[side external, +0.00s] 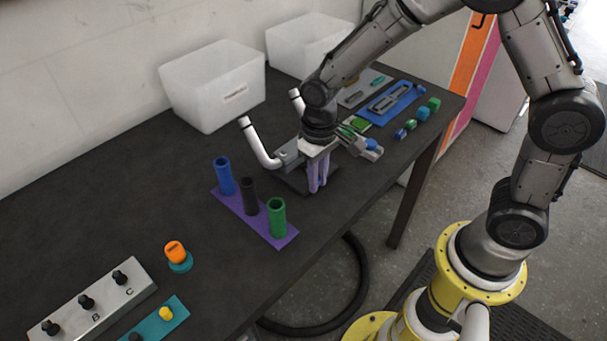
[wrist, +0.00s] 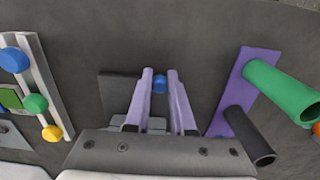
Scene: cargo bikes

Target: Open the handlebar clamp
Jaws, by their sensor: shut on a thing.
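The handlebar clamp is a grey block (side external: 288,154) on a dark base plate on the bench, with a white curved handlebar (side external: 258,143) whose other end (side external: 297,101) rises behind my arm. My gripper (side external: 317,188) points down at the right side of the clamp, its two purple fingers close together. In the wrist view, my gripper (wrist: 160,76) has its fingers on either side of a small round blue knob (wrist: 159,85); it is shut on this knob. A grey part of the clamp (wrist: 154,123) shows between the fingers. The rest of the clamp is largely hidden by my gripper.
A purple rack (side external: 283,240) with blue, black and green tubes stands close left of my gripper. Coloured parts and a blue tray (side external: 414,91) lie to the right. White bins (side external: 213,85) stand behind. A control box (side external: 92,300) and orange button (side external: 175,250) are at front left.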

